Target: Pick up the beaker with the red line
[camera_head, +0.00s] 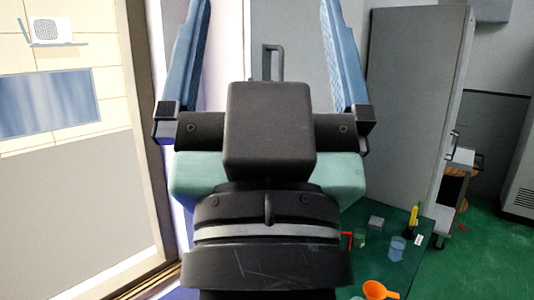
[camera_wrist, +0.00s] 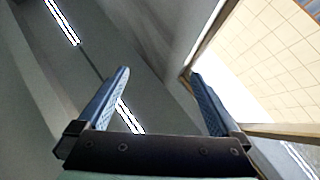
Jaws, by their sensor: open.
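My gripper (camera_head: 267,8) fills the middle of the head view, its two blue fingers wide apart with nothing between them. In the wrist view my gripper (camera_wrist: 158,75) is also open and empty, facing the ceiling and walls. On the dark green table at the lower right of the head view stand a clear beaker (camera_head: 397,250) with bluish contents and a smaller greenish glass vessel (camera_head: 360,239). A red mark or bracket (camera_head: 348,240) shows beside the smaller vessel. I cannot tell which vessel bears a red line. My gripper is well apart from both.
The green table (camera_head: 420,262) also holds an orange funnel (camera_head: 379,290), a yellow-and-black object (camera_head: 413,219) and a small grey box (camera_head: 376,222). My arm hides the table's left part. A tall grey cabinet (camera_head: 415,100) stands behind. A window frame (camera_head: 150,150) is at left.

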